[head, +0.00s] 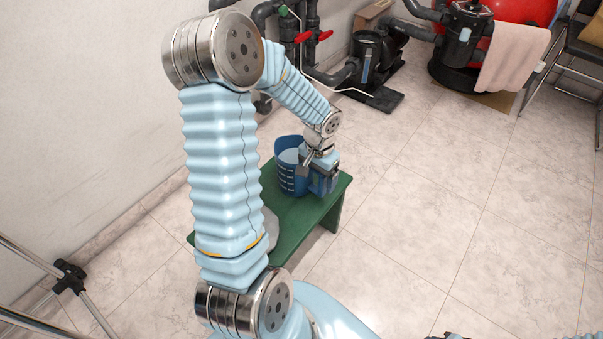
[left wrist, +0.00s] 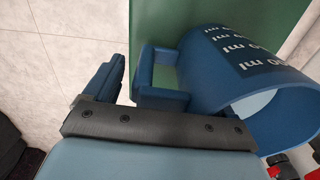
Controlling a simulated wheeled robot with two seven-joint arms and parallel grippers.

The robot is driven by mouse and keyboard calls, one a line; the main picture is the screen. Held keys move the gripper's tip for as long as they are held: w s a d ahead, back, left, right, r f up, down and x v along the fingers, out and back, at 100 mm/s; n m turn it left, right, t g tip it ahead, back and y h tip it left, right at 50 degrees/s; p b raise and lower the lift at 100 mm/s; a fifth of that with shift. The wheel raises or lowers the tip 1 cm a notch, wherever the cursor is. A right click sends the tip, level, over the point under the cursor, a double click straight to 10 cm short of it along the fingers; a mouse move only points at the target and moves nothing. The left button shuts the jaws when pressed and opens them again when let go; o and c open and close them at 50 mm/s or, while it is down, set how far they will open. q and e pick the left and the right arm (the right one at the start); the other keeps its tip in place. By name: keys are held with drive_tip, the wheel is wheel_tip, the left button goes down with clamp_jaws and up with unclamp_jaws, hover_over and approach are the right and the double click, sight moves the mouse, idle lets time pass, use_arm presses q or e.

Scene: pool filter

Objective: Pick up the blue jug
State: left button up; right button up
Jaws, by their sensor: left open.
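The blue jug (head: 288,176) stands on a green bench (head: 305,222) in the head view, with pale markings on its side. My left gripper (head: 318,172) is at the jug's right side, by its handle. In the left wrist view the jug (left wrist: 215,75) shows its printed ml scale, its rim and its squared handle (left wrist: 144,72). One finger of my left gripper (left wrist: 150,90) stands to the left of the handle, with a gap between them. The other finger is not clearly visible. The gripper is open and the jug still rests on the bench.
A grey rounded object (head: 270,226) on the bench is partly hidden by my left arm. Pump equipment (head: 372,62) and pipes stand by the wall behind. A red tank (head: 520,10) with a pink towel (head: 513,55) is at the back right. The tiled floor right of the bench is clear.

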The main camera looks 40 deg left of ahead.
use_arm(q)
drive_tip(key=c, duration=1.1)
drive_tip(key=shift+c, duration=0.2)
drive_tip(key=shift+r, duration=0.1)
drive_tip(key=shift+r, duration=0.4)
wheel_tip(320, 180, up, 2)
drive_tip(key=shift+r+p, duration=0.1)
drive_tip(key=shift+p, duration=0.2)
drive_tip(key=s+d+r, duration=0.3)
drive_tip(key=r, duration=0.3)
drive_tip(key=shift+d, duration=0.4)
drive_tip(key=s+d+r, duration=0.1)
drive_tip(key=s+d, duration=0.1)
drive_tip(key=s+d+r, duration=0.1)
drive_tip(key=s+d, duration=0.1)
drive_tip(key=s+d+r, duration=0.2)
drive_tip(key=shift+s+d, duration=0.1)
drive_tip(key=shift+d, duration=0.3)
